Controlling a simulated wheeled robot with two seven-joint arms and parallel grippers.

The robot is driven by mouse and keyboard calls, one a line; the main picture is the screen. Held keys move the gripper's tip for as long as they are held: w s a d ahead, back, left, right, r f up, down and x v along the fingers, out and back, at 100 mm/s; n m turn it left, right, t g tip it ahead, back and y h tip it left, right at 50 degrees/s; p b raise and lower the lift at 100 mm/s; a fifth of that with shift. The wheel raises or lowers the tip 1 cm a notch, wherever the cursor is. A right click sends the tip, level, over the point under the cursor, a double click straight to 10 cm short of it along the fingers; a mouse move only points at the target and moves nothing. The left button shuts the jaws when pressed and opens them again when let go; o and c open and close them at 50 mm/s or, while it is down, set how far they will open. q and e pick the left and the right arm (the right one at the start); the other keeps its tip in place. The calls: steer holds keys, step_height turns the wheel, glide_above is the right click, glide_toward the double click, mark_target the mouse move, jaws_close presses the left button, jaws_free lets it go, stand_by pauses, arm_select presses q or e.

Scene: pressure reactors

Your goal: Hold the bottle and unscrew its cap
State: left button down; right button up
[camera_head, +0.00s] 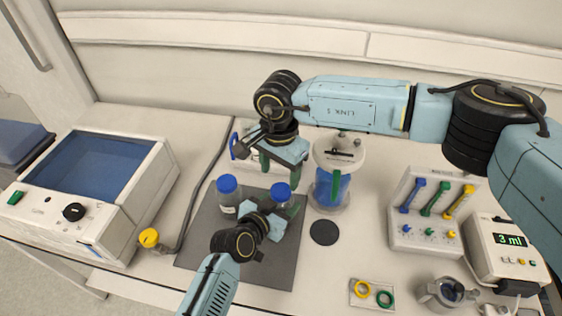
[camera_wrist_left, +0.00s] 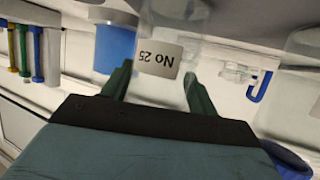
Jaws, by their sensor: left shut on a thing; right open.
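The held bottle (camera_head: 279,204) is clear with a blue cap (camera_head: 281,190) and stands on the dark mat. In the left wrist view its label (camera_wrist_left: 160,60) reads "No 25" upside down. My left gripper (camera_head: 276,211) is shut on the bottle's body; in the wrist view its green fingers (camera_wrist_left: 160,80) lie on either side of the label. My right gripper (camera_head: 281,172) points down just above the cap, with its green fingers apart. I cannot tell whether they reach the cap's sides. The cap appears to sit on the bottle.
A second blue-capped bottle (camera_head: 228,197) stands left on the dark mat (camera_head: 200,245). A glass reactor vessel (camera_head: 331,187) with blue inside stands close right. A blue-topped bath (camera_head: 105,175) is at left. A tool rack (camera_head: 430,232) and display unit (camera_head: 508,250) are at right.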

mark_target(281, 190)
arm_select(q)
steer(key=shift+f, duration=0.1)
arm_select(e)
steer(key=m, duration=0.6)
steer(key=shift+r, duration=0.25)
steer(key=m, duration=0.3)
steer(key=shift+r+m, duration=0.15)
steer(key=shift+m, duration=0.15)
steer(key=m, duration=0.3)
steer(key=shift+r+m, duration=0.2)
steer(key=shift+m, duration=0.2)
steer(key=m, duration=0.5)
steer(key=shift+d+r+m, duration=0.1)
steer(key=shift+r+m, duration=0.15)
steer(key=shift+m, duration=0.05)
steer(key=m, duration=0.6)
steer(key=shift+w+d+r, duration=0.1)
steer(key=shift+r, duration=0.2)
arm_select(q)
steer(key=shift+a, duration=0.1)
arm_select(e)
steer(key=shift+f+m, duration=0.3)
steer(key=shift+m, duration=0.2)
step_height(281, 190, down, 7)
steer(key=shift+f, duration=0.2)
steer(key=shift+c, duration=0.4)
